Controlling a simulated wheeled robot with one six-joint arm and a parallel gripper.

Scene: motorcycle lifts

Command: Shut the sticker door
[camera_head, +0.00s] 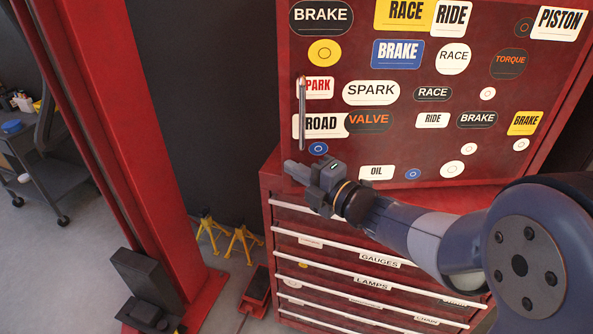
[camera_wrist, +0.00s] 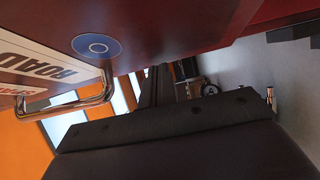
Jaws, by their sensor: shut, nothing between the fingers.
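The sticker door (camera_head: 430,110) is a dark red panel covered in stickers, above the drawers. Its upright metal bar handle (camera_head: 302,115) is near its left edge. My gripper (camera_head: 297,170) is shut and empty, just below the handle, by the door's lower left corner. In the wrist view the door (camera_wrist: 150,25) fills the top, with the handle (camera_wrist: 105,92) at left beside a ROAD sticker. The dark gripper (camera_wrist: 180,125) lies across the bottom there. Whether it touches the door is unclear.
Below the door is a red drawer cabinet (camera_head: 350,245) with long white handles. A red lift post (camera_head: 130,140) stands at left. Yellow jack stands (camera_head: 240,240) are on the floor between them. A grey cart (camera_head: 35,160) is at far left.

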